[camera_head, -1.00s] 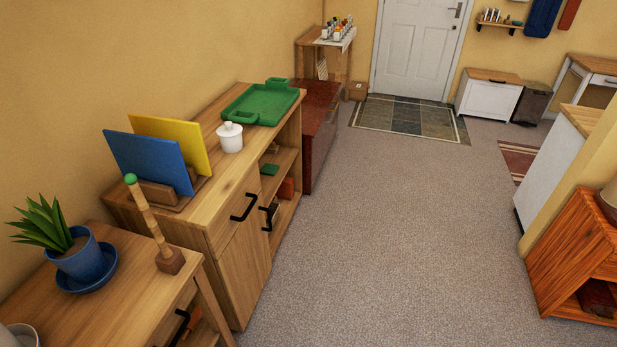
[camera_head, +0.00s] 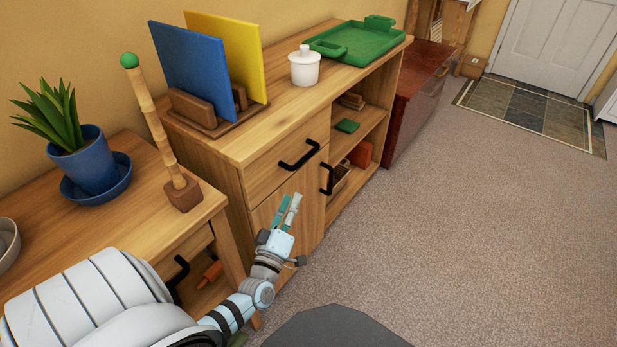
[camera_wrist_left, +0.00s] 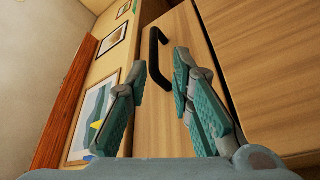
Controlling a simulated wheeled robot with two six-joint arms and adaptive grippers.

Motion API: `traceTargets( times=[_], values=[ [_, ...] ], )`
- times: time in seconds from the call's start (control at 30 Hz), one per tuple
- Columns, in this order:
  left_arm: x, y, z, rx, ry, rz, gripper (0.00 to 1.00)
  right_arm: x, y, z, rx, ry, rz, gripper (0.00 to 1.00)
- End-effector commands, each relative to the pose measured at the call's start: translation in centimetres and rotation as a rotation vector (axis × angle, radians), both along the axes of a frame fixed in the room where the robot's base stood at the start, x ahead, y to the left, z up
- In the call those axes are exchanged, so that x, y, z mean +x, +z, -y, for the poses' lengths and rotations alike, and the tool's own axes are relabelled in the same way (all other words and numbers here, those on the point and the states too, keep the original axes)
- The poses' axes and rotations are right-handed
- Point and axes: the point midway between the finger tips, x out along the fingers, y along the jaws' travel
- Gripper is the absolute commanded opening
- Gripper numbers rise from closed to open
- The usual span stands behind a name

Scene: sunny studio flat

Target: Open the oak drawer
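The oak drawer (camera_head: 262,178) is the upper front of the wooden cabinet and sits shut. Its black bar handle (camera_head: 299,155) is free. My left gripper (camera_head: 288,208) is in front of the cabinet, below and a little short of the handle in the head view. In the left wrist view the fingers (camera_wrist_left: 166,95) are spread apart and empty, with the handle (camera_wrist_left: 154,62) just beyond their tips, near the left finger, and the drawer front (camera_wrist_left: 168,118) behind them. My right gripper does not show.
A door with a second black handle (camera_head: 326,179) and open shelves lie below and right of the drawer. The cabinet top bears a white jar (camera_head: 305,68), a green tray (camera_head: 355,42) and upright boards (camera_head: 192,70). A side table (camera_head: 125,215) stands left. The carpet (camera_head: 450,220) is clear.

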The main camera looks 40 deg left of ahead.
Motion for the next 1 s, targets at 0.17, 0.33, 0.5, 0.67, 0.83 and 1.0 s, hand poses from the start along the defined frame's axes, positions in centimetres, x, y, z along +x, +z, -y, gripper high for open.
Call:
traceTargets(
  times=[0.17,0.33,0.5,0.67,0.83,1.0],
  values=[
    [2.1,1.8,-1.1,-0.02,0.009,0.041,0.21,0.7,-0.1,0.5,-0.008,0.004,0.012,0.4],
    [5.7,2.6,-2.5,-0.016,0.01,0.039,0.21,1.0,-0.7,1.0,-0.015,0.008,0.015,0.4],
    [9.1,3.2,-3.8,-0.016,0.011,0.037,0.21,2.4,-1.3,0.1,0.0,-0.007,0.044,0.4],
    [11.6,3.7,-4.7,-0.017,0.01,0.035,0.21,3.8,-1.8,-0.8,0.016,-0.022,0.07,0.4],
    [12.9,4.1,-5.2,-0.016,0.011,0.033,0.21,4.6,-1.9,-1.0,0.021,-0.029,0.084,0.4],
    [13.1,4.2,-5.2,-0.016,0.011,0.031,0.21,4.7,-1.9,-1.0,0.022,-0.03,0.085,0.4]
  ],
)
